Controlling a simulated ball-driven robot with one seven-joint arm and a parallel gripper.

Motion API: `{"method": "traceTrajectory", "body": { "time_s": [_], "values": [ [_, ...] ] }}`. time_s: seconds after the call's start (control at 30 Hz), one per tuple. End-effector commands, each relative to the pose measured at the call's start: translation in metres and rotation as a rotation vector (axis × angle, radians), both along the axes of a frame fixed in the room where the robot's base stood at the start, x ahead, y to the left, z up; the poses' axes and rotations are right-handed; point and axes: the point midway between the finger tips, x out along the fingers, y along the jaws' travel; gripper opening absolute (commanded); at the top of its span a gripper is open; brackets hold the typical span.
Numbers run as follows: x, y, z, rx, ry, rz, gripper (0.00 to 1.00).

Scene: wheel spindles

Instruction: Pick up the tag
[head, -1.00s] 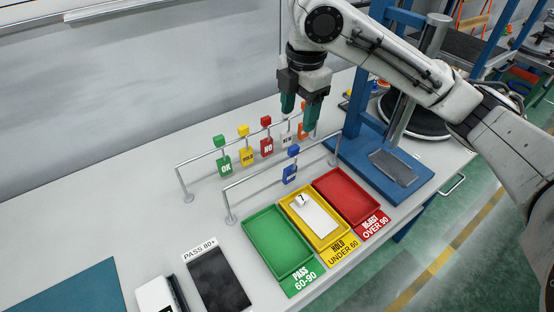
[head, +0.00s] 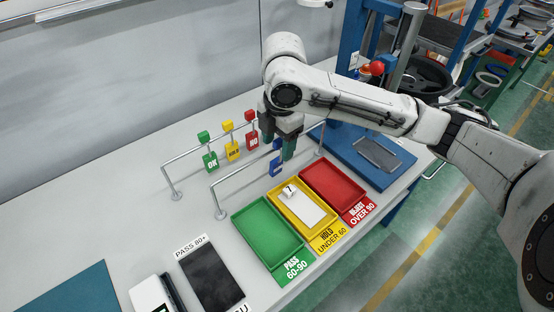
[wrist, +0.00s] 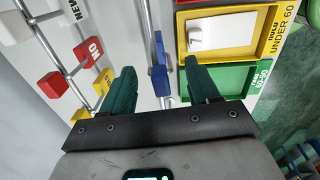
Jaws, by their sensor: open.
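A blue tag (head: 277,163) with a block at its top hangs on the front metal rail. In the wrist view the blue tag (wrist: 160,72) stands edge-on between the two fingers, with gaps on both sides. My gripper (head: 278,145) is open at the front rail, its green fingers astride the tag's upper part; it also shows in the wrist view (wrist: 159,78). On the rear rail hang a green OK tag (head: 210,161), a yellow tag (head: 233,150) and a red NO tag (head: 253,140).
Green (head: 268,232), yellow (head: 290,217) and red (head: 332,185) trays stand right of the front rail. A white card (head: 308,208) lies in the yellow one. A dark pad (head: 212,277) lies at the front. The table's left is mostly clear.

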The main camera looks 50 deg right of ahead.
Motion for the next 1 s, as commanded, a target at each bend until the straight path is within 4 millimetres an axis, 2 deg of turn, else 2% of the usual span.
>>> {"method": "traceTrajectory", "body": {
  "time_s": [0.17,0.8,1.0],
  "values": [
    [0.0001,-0.0002,-0.0001,0.0,0.0,0.0,0.6],
    [0.0,-0.0003,0.0002,0.0,0.0,-0.001,0.0],
    [0.0,-0.0003,0.0003,0.0,0.0,-0.001,0.0]
  ]
}}
